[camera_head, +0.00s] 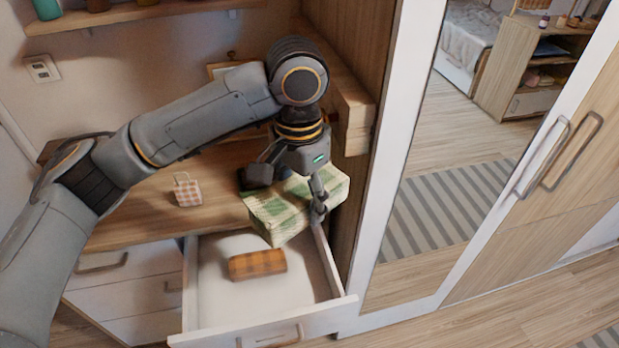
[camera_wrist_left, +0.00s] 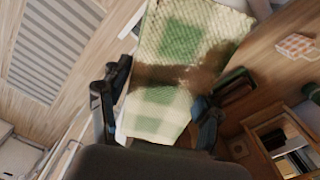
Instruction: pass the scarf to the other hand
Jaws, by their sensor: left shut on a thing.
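The scarf (camera_head: 285,212) is a folded, blocky cloth in green and cream checks. My left gripper (camera_head: 287,192) is shut on it and holds it over the right back corner of the open drawer. In the left wrist view the scarf (camera_wrist_left: 185,65) stands between the two fingers, with a dark shadow across its middle. My right gripper is in neither view.
The open drawer (camera_head: 212,303) holds an orange-brown plaid folded item (camera_head: 257,264). A small checked bag (camera_head: 187,190) stands on the desktop (camera_head: 140,215). A mirrored wardrobe (camera_head: 395,180) rises close on the right. A shelf (camera_head: 120,14) runs above.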

